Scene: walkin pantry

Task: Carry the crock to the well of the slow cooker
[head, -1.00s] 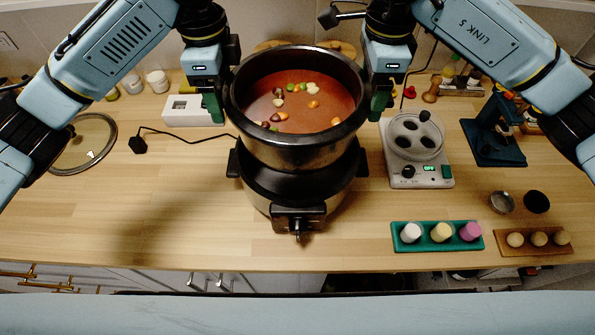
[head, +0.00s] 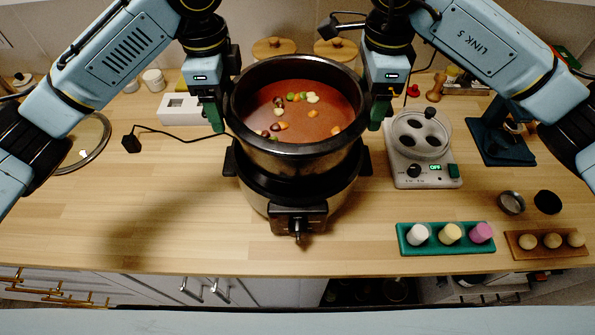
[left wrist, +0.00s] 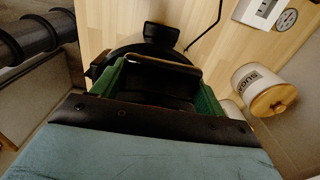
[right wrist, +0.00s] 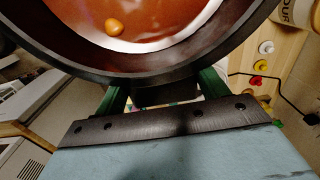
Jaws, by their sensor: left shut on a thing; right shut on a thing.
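The crock (head: 300,150) is a dark-rimmed pot of red soup with colourful vegetable pieces. It hangs about level right above the slow cooker (head: 297,218). Its lower wall hides the well, so I cannot tell whether its bottom is inside. My left gripper (head: 215,118) is shut on the crock's left side. In the left wrist view its green fingers (left wrist: 160,80) close around a dark handle. My right gripper (head: 377,112) is shut on the crock's right side. In the right wrist view its green fingers (right wrist: 165,95) are at the rim, with the soup beyond.
A black plug and cord (head: 131,143) and a glass lid (head: 85,145) lie to the left. A white egg-cooker-like device (head: 422,150) stands close on the right. A green tray (head: 446,246) is at front right. The front left counter is clear.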

